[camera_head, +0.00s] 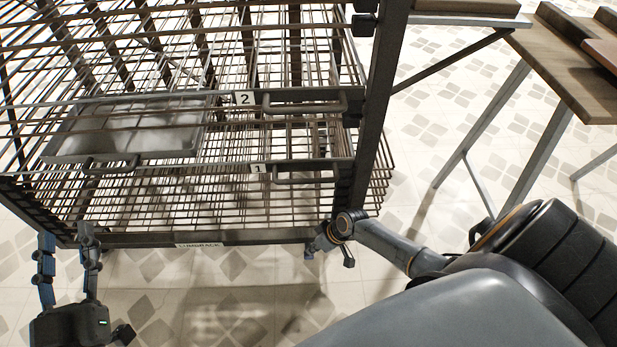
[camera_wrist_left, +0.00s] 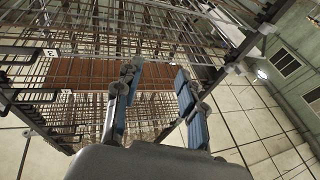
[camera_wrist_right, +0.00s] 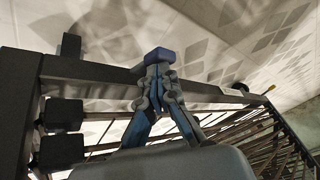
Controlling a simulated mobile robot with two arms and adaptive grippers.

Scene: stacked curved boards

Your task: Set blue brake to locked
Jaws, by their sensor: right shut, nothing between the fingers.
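A small dark blue block (camera_wrist_right: 160,56) shows right at my right fingertips in the right wrist view, in front of the rack's dark bar. It may be the blue brake; its locked or unlocked state cannot be told. My right gripper (camera_wrist_right: 158,72) is shut and empty, its tips touching or very close to the block.
The wire rack (camera_head: 205,238) has shelves labelled 2 and 1, with handles on their fronts. A metal tray (camera_head: 125,145) lies on the left. A wooden table (camera_head: 560,70) with metal legs stands at the right. Tiled floor (camera_head: 450,130) is clear between rack and table.

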